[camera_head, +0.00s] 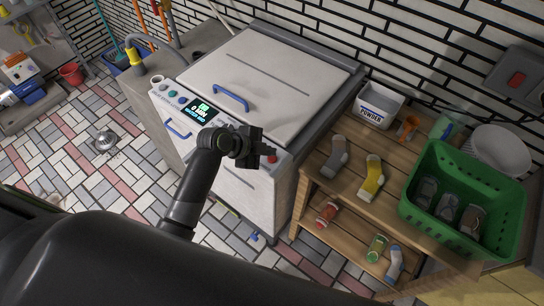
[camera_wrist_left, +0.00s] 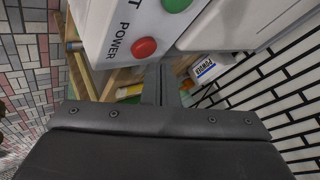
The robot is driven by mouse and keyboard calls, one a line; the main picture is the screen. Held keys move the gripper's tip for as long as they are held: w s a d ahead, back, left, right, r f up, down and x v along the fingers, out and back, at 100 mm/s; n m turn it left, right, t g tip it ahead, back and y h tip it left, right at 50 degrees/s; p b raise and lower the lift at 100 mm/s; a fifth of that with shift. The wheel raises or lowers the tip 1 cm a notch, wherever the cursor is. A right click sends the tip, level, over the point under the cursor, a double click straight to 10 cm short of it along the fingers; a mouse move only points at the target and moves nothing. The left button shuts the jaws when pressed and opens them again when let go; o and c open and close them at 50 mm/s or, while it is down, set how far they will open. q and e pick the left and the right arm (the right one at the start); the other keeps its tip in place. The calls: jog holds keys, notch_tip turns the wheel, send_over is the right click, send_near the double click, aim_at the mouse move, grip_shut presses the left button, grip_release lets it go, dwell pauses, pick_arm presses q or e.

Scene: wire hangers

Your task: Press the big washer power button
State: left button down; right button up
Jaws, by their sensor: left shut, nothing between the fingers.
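The washer (camera_head: 262,72) is a white top-loading machine with a closed lid and a blue handle. The red power button (camera_head: 271,158) is at the right end of its front panel, beside my left gripper (camera_head: 260,149). In the left wrist view the red button (camera_wrist_left: 144,47) has the word POWER next to it. My left gripper (camera_wrist_left: 159,80) is shut and empty, with its tips below and right of the button in that view. I cannot tell for certain whether they touch it, but a gap seems to show. My right gripper is not in view.
A green button (camera_wrist_left: 176,4) sits near the red one. The panel has a lit display (camera_head: 202,110) and several knobs to the left. A wooden shelf table (camera_head: 318,178) with socks, a powder box (camera_head: 378,107) and a green basket (camera_head: 463,168) stands close on the right.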

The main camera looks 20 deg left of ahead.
aim_at(268, 159)
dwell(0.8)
pick_arm(q)
jog(key=shift+f+b, duration=0.35)
jog(key=shift+f, duration=0.1)
jog(key=shift+f+b, duration=0.35)
jog(key=shift+f, duration=0.05)
dwell(0.4)
dwell(0.4)
jog(key=shift+r+p, duration=0.75)
jog(key=shift+r, duration=0.1)
notch_tip(268, 159, up, 5)
jog(key=p, duration=0.4)
jog(key=shift+r, duration=0.1)
jog(key=shift+s, duration=0.1)
dwell(0.4)
